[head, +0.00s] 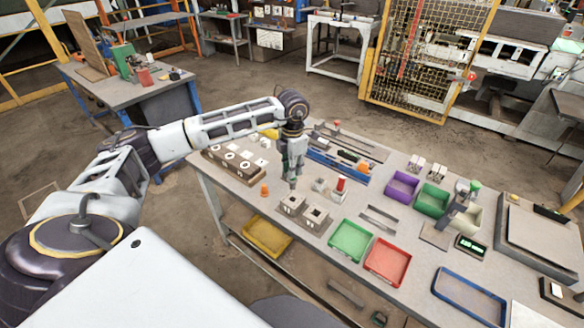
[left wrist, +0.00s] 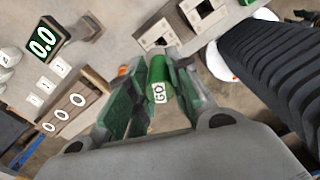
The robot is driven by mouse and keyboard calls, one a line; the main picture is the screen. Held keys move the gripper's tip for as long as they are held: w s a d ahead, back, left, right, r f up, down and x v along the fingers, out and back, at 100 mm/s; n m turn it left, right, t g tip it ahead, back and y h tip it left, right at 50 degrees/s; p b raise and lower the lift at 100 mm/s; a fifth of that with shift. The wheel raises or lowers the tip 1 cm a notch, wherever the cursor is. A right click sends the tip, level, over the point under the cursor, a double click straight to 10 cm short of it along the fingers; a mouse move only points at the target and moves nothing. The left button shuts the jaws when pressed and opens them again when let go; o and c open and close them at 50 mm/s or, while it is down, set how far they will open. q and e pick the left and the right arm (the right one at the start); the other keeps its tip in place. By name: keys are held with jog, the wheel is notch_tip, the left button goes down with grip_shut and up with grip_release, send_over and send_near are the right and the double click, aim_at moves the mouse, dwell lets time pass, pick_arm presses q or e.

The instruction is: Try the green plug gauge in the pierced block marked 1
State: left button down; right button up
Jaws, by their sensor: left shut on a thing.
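My left gripper (head: 292,178) is shut on the green plug gauge (left wrist: 160,80), which carries a white label reading GO in the left wrist view. The gripper (left wrist: 160,68) points down above the near part of the bench. Two pale pierced blocks with dark square openings, a left one (head: 292,204) and a right one (head: 315,219), stand just below it in the head view. In the left wrist view they show at the top (left wrist: 155,36). I cannot read which block is marked 1. The gauge seems clear of both blocks. My right gripper is out of view.
A rack with white rings (head: 234,163) lies left of the gripper, and a small orange piece (head: 265,190) stands near the blocks. A red-topped piece (head: 340,185) is to the right. Green (head: 350,241) and red (head: 388,262) trays lie right of the blocks.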

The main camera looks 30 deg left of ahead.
aim_at(293, 180)
pick_arm(q)
jog(key=shift+d, duration=0.15)
jog(key=shift+f, duration=0.1)
jog(key=shift+f+b, duration=1.1)
jog(key=shift+f, duration=1.1)
jog(key=shift+f+b, duration=0.6)
jog(key=shift+f, duration=0.2)
jog(key=shift+s+f, duration=0.1)
dwell(1.7)
jog(key=shift+r, duration=0.2)
jog(key=shift+r+p, duration=1.3)
jog(key=shift+r, duration=1.2)
